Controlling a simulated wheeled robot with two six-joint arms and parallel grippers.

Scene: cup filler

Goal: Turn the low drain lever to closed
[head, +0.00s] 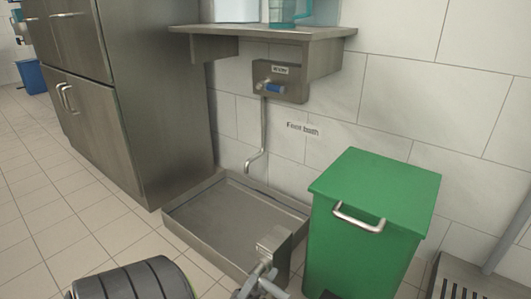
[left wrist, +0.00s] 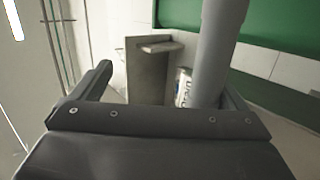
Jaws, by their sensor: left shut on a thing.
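The low drain lever shows in the left wrist view as a thick grey bar (left wrist: 221,55) rising between my left gripper's fingers, against the right one. My left gripper (head: 258,284) is at the bottom of the head view, just in front of the steel drain box (head: 275,244) at the foot bath's front right corner. It is shut on the lever. A white drain label (left wrist: 183,87) shows partly behind the bar in the left wrist view. I cannot tell the lever's exact angle. My right gripper is not in view.
The steel foot bath tray (head: 185,228) lies on the floor by the wall. A green bin (head: 362,235) stands close on the right of the drain box. A steel cabinet (head: 165,100) is at the left. A blue-handled tap (head: 274,88) is on the wall above.

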